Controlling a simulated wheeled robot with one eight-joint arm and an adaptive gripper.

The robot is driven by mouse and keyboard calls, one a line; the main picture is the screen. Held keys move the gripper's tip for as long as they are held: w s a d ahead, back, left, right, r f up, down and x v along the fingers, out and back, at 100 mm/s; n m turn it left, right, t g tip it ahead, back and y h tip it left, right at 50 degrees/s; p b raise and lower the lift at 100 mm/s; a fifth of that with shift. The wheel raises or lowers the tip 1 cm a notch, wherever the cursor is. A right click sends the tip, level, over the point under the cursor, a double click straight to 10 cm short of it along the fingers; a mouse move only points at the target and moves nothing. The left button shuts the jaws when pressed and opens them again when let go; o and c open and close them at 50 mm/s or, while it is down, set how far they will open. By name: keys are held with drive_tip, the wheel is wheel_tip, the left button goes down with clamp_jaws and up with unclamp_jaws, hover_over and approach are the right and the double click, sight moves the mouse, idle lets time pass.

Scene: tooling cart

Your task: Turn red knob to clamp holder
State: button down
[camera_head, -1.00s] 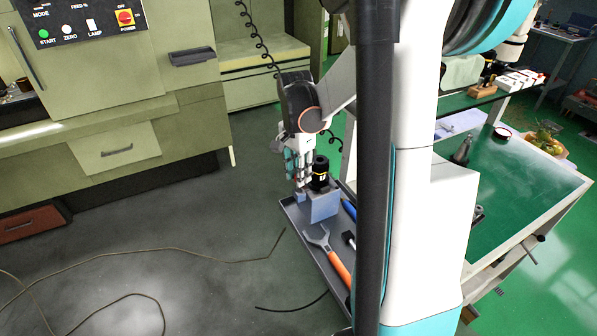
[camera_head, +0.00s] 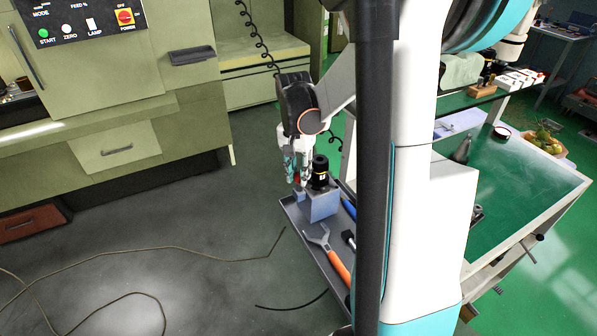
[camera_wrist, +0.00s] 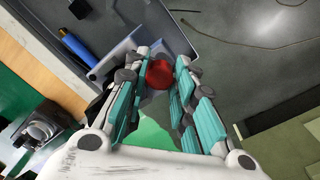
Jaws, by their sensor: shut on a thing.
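The red knob (camera_wrist: 159,74) shows in the wrist view between the two fingertips of my gripper (camera_wrist: 160,78). The fingers are closed on it from both sides. In the head view my gripper (camera_head: 298,181) is at the left side of the grey clamping block (camera_head: 322,207), and a little red shows between the fingers. A black holder (camera_head: 320,172) with a yellow mark stands upright in the block. In the wrist view the block (camera_wrist: 118,55) lies behind and left of the knob, and the holder is mostly hidden by my fingers.
The block stands on a grey tray (camera_head: 312,254) on the cart's side. An orange-handled wrench (camera_head: 338,265) and a blue-handled tool (camera_head: 349,209) lie in the tray. The green cart top (camera_head: 520,190) is to the right. A cable (camera_head: 170,250) lies on the floor.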

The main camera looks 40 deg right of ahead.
sight(297, 174)
drive_tip(key=c, duration=1.3)
unclamp_jaws()
drive_tip(key=shift+c, duration=0.2)
drive_tip(key=shift+r, duration=0.1)
wheel_tip(297, 174, up, 12)
drive_tip(key=shift+w+a, duration=0.15)
drive_tip(key=shift+w, duration=0.1)
